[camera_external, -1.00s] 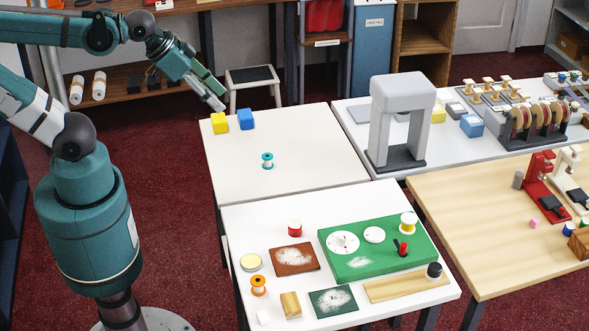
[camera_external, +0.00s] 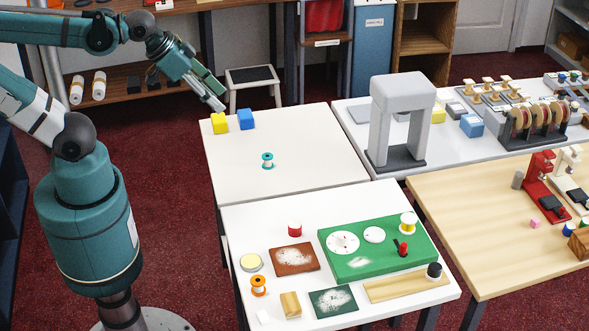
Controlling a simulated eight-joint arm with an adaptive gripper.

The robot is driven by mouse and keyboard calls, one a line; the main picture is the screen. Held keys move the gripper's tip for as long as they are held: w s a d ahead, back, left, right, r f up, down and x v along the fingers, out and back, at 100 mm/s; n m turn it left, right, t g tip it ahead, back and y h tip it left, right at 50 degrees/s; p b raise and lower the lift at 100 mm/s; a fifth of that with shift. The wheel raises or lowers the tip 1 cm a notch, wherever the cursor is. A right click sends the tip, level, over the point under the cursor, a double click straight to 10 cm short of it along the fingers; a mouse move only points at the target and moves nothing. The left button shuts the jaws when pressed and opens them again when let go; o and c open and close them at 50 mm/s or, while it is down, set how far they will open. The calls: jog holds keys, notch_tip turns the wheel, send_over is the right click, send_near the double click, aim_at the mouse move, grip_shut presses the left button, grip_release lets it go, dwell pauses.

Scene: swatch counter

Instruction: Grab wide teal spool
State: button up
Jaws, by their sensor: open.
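The teal spool (camera_external: 267,160) stands upright on the white far table (camera_external: 310,150), with a white middle and teal flanges. My gripper (camera_external: 218,102) is in the air above and to the left of it, near the back left of that table. It is open and empty, and it is clearly apart from the spool. The spool is fully in view with nothing over it.
A yellow block (camera_external: 219,123) and a blue block (camera_external: 246,119) sit at that table's back left corner. A tall grey arch (camera_external: 403,115) stands to the right. The near table holds a green board (camera_external: 345,268), a red spool (camera_external: 294,229) and an orange spool (camera_external: 258,286). Around the teal spool is free room.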

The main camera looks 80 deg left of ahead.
jog(key=shift+w, duration=0.1)
jog(key=n+g+b, duration=0.5)
jog(key=n+g, duration=0.2)
jog(key=n, duration=1.1)
send_over(267, 156)
notch_tip(267, 156, down, 28)
jog(key=shift+d+r, duration=0.15)
jog(key=shift+r, duration=0.05)
jog(key=shift+a+f, duration=0.3)
jog(key=shift+f, duration=0.35)
jog(key=shift+f, duration=0.1)
jog(key=shift+f, duration=1.2)
jog(key=shift+f, duration=0.1)
